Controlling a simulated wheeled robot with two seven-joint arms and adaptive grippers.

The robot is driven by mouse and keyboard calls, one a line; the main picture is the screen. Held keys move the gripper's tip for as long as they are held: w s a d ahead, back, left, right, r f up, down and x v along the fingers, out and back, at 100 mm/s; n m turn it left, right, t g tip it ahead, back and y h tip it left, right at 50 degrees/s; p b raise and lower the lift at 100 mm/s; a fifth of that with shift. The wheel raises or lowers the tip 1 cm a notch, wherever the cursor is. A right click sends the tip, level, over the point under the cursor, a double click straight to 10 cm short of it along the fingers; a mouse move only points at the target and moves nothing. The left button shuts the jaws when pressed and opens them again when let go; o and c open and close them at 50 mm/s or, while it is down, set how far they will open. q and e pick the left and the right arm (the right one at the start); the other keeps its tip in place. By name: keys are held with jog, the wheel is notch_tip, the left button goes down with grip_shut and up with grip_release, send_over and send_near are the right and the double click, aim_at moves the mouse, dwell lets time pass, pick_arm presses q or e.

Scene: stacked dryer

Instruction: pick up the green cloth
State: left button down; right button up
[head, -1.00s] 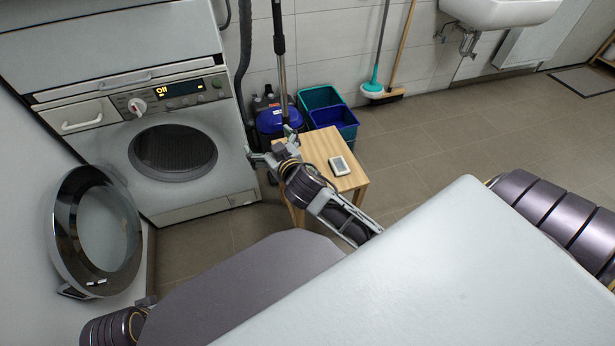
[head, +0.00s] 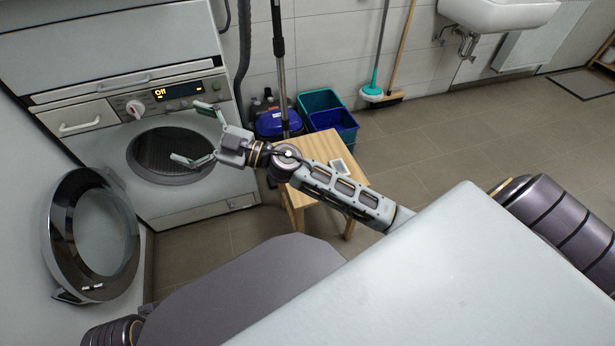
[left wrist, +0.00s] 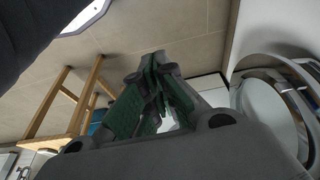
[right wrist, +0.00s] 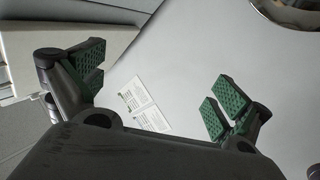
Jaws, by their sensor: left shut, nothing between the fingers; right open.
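No green cloth shows in any view. The dryer's round opening (head: 147,153) is dark inside and I cannot make out its contents. My right gripper (head: 192,135) is open and empty in front of this opening. In the right wrist view its green-padded fingers (right wrist: 160,85) are spread wide over a pale surface. My left gripper (left wrist: 155,72) is shut with nothing between its green-padded fingers; it shows only in its own wrist view.
The dryer's round door (head: 93,235) stands open at the left. A wooden stool (head: 320,150) carries a small white device (head: 342,167) under my right arm. Blue and teal bins (head: 334,121) stand by the wall.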

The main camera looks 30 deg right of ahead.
notch_tip(320, 180, down, 13)
jog(key=s+a+n+g+h, duration=0.1)
jog(key=s+n+g+h, duration=0.2)
jog(key=n+g, duration=0.6)
jog(key=w+d+f+m+g+h, duration=0.1)
jog(key=d+f+m+g+h, duration=0.2)
jog(key=d+f+g, duration=0.15)
pick_arm(q)
jog(key=d+f, duration=0.2)
jog(key=shift+s+d+f+h, duration=0.3)
jog(key=shift+s+f, duration=0.1)
pick_arm(e)
jog(key=w+d+f+m+g+h, duration=0.1)
jog(key=d+m+h, duration=0.4)
jog(key=d, duration=2.1)
notch_tip(320, 180, down, 2)
jog(key=w+h, duration=0.1)
jog(key=h, duration=0.5)
jog(key=shift+m, duration=0.4)
jog(key=shift+a+f, duration=0.1)
jog(key=shift+f, duration=0.05)
